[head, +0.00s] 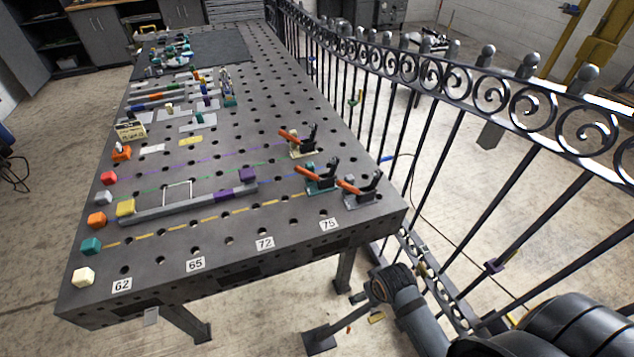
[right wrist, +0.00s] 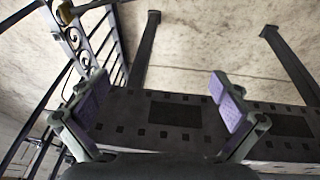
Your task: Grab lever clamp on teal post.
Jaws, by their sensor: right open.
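The lever clamp on the teal post (head: 320,178) stands near the right end of the perforated table in the head view, its orange-tipped handle pointing left. A similar clamp on a cream post (head: 298,145) is behind it, and one on a grey post (head: 360,192) is just to its right and nearer. My right arm comes in from the lower right, beyond the table's edge and well apart from the clamps. My right gripper shows in the right wrist view (right wrist: 160,102), open and empty, its purple pads wide apart. No clamp shows in that view. My left gripper is out of view.
The table (head: 230,238) has a grey rail (head: 180,206) and several coloured cubes along its left part. A black iron fence (head: 440,110) runs along the table's right side. In the wrist view, the fence (right wrist: 82,45) is at left, table legs (right wrist: 146,50) above.

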